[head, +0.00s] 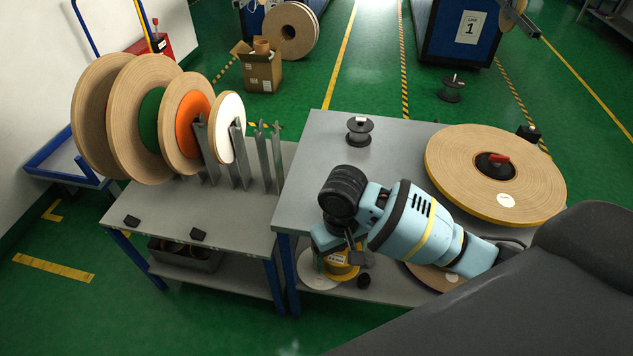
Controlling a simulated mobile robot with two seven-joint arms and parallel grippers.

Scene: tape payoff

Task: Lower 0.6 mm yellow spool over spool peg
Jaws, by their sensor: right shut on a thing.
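The yellow spool (341,268) shows only in part, below my right wrist and past the front edge of the right-hand table. It has a pale label on its side. My right gripper (352,251) is shut on it; the wrist and fingers cover its upper part. A white disc (320,283) lies just below and left of the spool; I cannot tell whether they touch. I cannot make out the spool peg; it may be hidden by the spool or my arm. My left gripper is not in view.
The grey table (315,160) carries a small dark spool (360,132) and a large brown roll (448,165) with a red-handled hub. A rack (239,160) on the left table holds several upright rolls. A dark knob (363,281) sits right of the yellow spool.

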